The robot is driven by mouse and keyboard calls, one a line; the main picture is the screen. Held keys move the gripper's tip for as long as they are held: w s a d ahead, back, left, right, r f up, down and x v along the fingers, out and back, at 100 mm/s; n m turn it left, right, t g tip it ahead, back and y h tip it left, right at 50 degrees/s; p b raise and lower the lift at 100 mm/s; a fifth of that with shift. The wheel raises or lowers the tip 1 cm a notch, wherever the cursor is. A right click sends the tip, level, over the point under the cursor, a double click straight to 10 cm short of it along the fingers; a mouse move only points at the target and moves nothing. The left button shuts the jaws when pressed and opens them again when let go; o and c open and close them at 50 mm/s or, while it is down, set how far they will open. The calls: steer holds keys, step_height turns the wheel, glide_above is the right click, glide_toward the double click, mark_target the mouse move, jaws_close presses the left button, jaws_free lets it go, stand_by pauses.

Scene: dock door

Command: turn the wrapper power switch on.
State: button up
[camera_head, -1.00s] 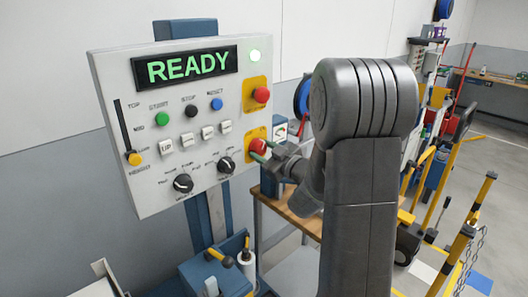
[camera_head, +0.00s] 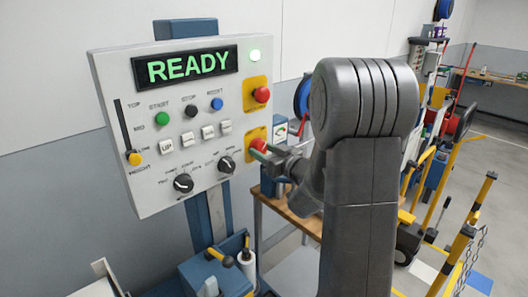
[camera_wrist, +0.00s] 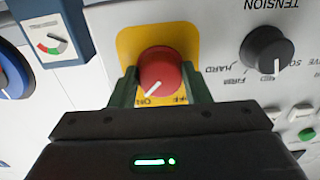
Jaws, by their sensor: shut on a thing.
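The wrapper power switch is a red round knob (camera_head: 257,145) on a yellow plate at the lower right of the control panel (camera_head: 150,200). In the wrist view the red knob (camera_wrist: 160,70) sits between the two green fingers of my gripper (camera_wrist: 160,88), one on each side. My gripper (camera_head: 262,152) is shut on the knob. The knob's white pointer slants to the lower left in the wrist view, toward the "ON" label (camera_wrist: 150,101). The "OFF" label (camera_wrist: 180,99) is partly hidden by a finger. The panel display (camera_head: 186,68) reads READY in green.
A red button (camera_head: 262,94) on yellow is above the switch. A black tension dial (camera_wrist: 267,50) is beside it. Several push buttons and a yellow-knobbed slider (camera_head: 134,158) are farther left.

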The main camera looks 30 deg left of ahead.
steer(key=o, duration=1)
steer(key=shift+d, duration=0.1)
steer(key=b+v, duration=0.2)
steer(key=v, duration=1.1)
steer(key=shift+s+d+b, duration=0.15)
steer(key=shift+d+b, duration=0.15)
steer(key=shift+b, duration=0.05)
steer(key=shift+a, duration=0.15)
steer(key=p+x, duration=0.2)
steer(key=x, duration=1.1)
steer(key=shift+a+p, duration=0.15)
steer(key=shift+p, duration=0.25)
steer(key=shift+a, duration=0.15)
